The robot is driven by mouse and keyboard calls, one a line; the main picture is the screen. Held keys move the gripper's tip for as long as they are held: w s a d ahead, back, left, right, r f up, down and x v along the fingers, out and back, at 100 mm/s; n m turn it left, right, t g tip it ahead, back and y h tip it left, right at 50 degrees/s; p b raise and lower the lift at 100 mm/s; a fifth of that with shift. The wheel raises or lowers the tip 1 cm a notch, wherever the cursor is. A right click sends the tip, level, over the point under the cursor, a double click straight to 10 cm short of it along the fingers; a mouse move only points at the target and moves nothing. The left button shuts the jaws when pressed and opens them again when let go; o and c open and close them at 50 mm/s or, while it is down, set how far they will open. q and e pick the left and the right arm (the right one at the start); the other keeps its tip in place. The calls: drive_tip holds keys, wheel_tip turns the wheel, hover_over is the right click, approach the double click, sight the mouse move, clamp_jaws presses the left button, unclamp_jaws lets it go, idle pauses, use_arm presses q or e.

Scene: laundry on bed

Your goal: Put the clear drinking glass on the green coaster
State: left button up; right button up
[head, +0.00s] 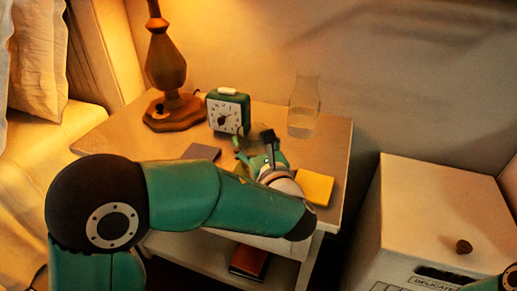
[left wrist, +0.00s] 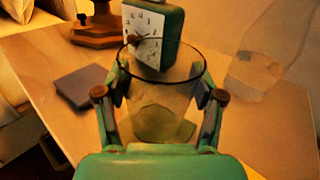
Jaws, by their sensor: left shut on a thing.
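The clear drinking glass (left wrist: 158,97) is upright between the fingers of my left gripper (left wrist: 160,101) in the left wrist view. The gripper is shut on its sides. In the head view my left gripper (head: 256,146) is over the bedside table, in front of the clock, and the glass shows only faintly there. A green patch shows through the lower part of the glass in the wrist view; I cannot tell if it is the green coaster. No coaster of plain green shows clearly in the head view, where my arm and gripper cover part of the table. My right gripper is out of view.
A green clock (head: 228,111), a lamp (head: 168,105) and a clear carafe (head: 304,108) stand along the back of the table (head: 130,135). A grey coaster (head: 201,152) and a yellow coaster (head: 314,187) lie either side of my gripper. A white box (head: 430,215) stands at right.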

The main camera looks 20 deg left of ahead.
use_arm(q)
drive_tip(key=shift+f, duration=0.3)
drive_tip(key=shift+f, duration=0.15)
drive_tip(key=o, duration=1.3)
drive_tip(key=shift+r, duration=0.2)
drive_tip(key=p+v, duration=0.2)
drive_tip(key=v, duration=1)
drive_tip(key=shift+f, duration=0.1)
